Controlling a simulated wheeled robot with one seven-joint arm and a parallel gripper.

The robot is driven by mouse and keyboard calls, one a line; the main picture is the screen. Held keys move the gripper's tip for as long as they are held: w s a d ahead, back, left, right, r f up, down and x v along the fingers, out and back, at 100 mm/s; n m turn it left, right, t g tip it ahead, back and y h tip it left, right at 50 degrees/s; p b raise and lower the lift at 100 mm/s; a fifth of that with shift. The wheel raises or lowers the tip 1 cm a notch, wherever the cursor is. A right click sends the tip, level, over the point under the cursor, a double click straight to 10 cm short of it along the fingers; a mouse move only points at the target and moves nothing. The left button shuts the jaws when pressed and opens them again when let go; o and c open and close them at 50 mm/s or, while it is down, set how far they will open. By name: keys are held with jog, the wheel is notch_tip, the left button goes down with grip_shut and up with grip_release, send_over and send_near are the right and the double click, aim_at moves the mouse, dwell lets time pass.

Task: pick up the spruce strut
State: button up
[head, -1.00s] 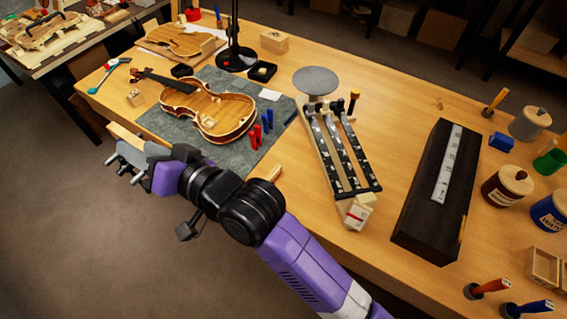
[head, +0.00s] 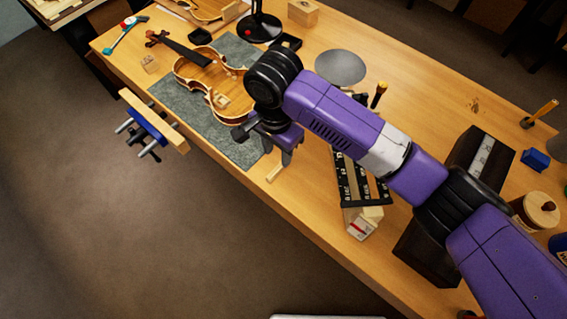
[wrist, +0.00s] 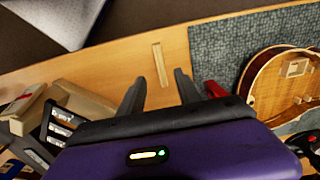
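The spruce strut (head: 274,173), a short pale wooden stick, lies on the bench top by its front edge, just off the grey mat. In the wrist view the strut (wrist: 160,64) lies beyond my fingertips, roughly in line with the gap between them. My gripper (wrist: 159,80) is open and empty, its two dark fingers apart. In the head view my gripper (head: 280,155) points down just above and behind the strut, apart from it as far as I can tell.
A violin body (head: 210,82) lies on the grey mat (head: 222,140) to the left. A rack of dark strips (head: 362,190) stands to the right, partly behind my arm. A vise (head: 153,125) sticks out at the front edge. The bench strip around the strut is clear.

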aim_at(278, 168)
notch_tip(278, 168, down, 2)
jog(key=shift+f, duration=0.1)
notch_tip(278, 168, down, 6)
jog(key=shift+r+p, duration=0.2)
jog(key=shift+p, duration=0.3)
jog(key=shift+c, duration=0.2)
grip_shut()
